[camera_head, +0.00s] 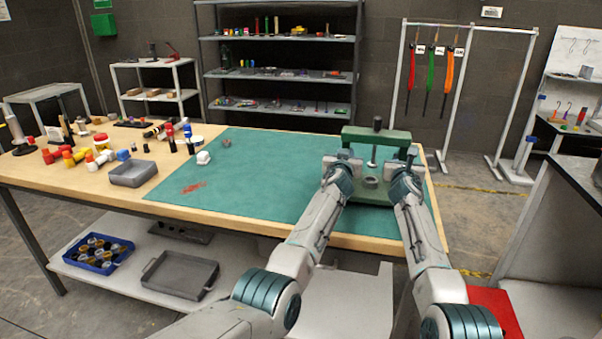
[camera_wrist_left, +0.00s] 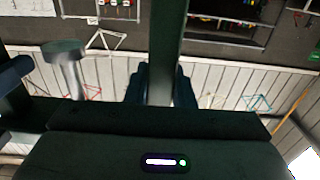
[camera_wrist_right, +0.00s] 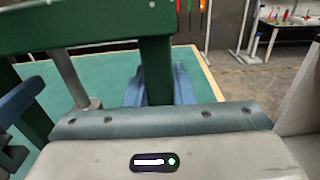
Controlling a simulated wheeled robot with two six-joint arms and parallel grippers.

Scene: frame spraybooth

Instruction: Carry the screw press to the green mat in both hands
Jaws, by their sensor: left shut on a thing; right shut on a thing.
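The green screw press (camera_head: 376,136) stands upright over the right end of the green mat (camera_head: 255,178), in the head view. Its steel screw and dark top knob show between my two grippers. I cannot tell whether its base touches the mat. My left gripper (camera_head: 344,162) is shut on its left post, which also shows dark in the left wrist view (camera_wrist_left: 166,50). My right gripper (camera_head: 404,176) is shut on its right post, seen in the right wrist view (camera_wrist_right: 156,68). My forearms hide part of the mat.
The wooden table (camera_head: 110,190) carries a grey tray (camera_head: 133,173), bottles and colored parts at left. The mat's middle is clear.

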